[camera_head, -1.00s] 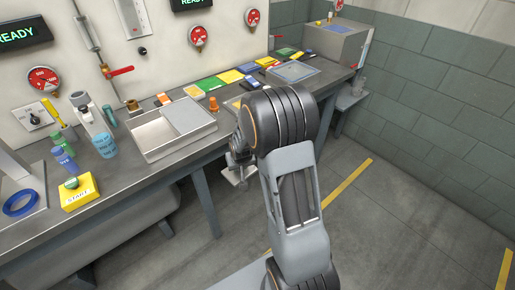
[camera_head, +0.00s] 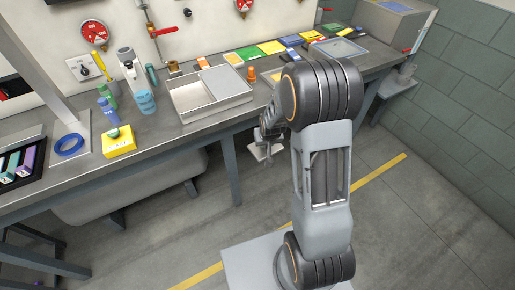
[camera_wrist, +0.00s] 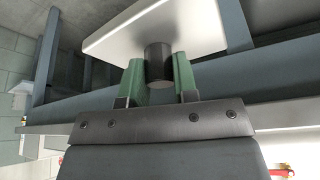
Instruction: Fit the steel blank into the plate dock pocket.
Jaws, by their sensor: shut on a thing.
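My gripper (camera_wrist: 158,80) is shut on the dark round knob (camera_wrist: 159,62) of the steel blank, with a green finger on each side. The steel blank (camera_wrist: 150,25) is a flat pale square plate beyond the fingertips in the wrist view. In the head view the blank (camera_head: 262,152) hangs in the air in front of the bench edge, below the bench top. My arm partly hides the gripper there. I cannot pick out the plate dock pocket for certain in either view.
The bench front edge and legs (camera_head: 229,170) are near the blank. Floor at right is clear.

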